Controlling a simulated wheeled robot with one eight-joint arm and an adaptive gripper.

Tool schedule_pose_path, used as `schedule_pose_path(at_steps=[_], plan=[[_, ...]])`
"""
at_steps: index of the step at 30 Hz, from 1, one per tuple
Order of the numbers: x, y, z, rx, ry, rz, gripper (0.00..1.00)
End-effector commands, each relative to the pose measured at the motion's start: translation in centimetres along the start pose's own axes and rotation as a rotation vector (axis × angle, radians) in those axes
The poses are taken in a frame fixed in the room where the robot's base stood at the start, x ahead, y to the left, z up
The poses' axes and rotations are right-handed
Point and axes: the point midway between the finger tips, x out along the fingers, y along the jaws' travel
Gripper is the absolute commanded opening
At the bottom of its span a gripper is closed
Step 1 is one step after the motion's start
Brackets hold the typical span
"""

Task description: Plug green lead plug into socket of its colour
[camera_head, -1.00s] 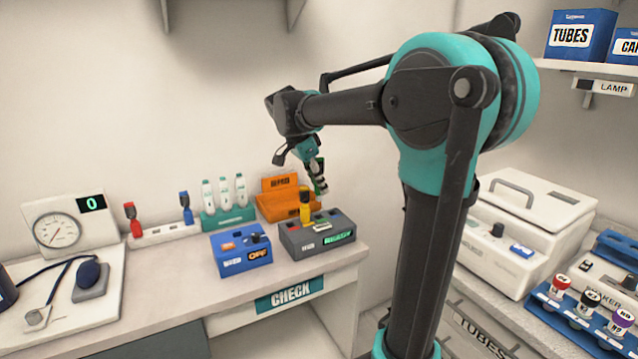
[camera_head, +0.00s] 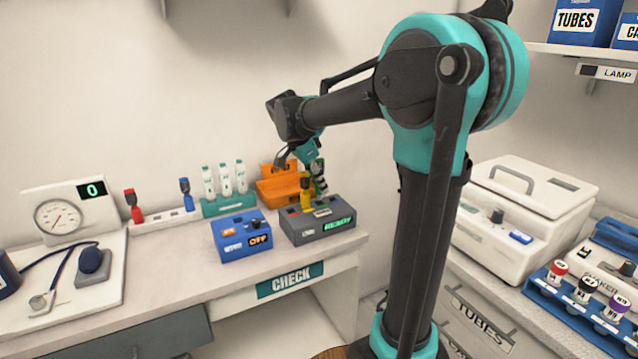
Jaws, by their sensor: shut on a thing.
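My gripper (camera_head: 315,170) is shut on the green lead plug (camera_head: 321,186), just above the back right of the grey box. The plug is small and partly covered by my fingers. The grey box (camera_head: 310,233) has a lit green READY display on its front. A red patch (camera_head: 293,210) shows on its top left. A yellow plug (camera_head: 305,192) stands upright at the box, close to the left of my gripper. The green socket cannot be made out. Whether the green plug touches the box cannot be told.
A blue box (camera_head: 240,240) reading OFF stands left of the grey box. The orange tray (camera_head: 277,185) is behind it. A white rack (camera_head: 160,222) holds a red plug (camera_head: 133,206) and a blue plug (camera_head: 186,194). White bottles stand in a teal holder (camera_head: 228,207).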

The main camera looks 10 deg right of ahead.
Motion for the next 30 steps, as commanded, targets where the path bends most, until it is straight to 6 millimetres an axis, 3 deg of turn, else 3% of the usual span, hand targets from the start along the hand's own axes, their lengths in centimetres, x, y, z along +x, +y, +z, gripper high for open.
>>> schedule_pose_path(at_steps=[30], plan=[[0.95, 0.0, 0.4, 0.0, 0.0, 0.0, 0.0]])
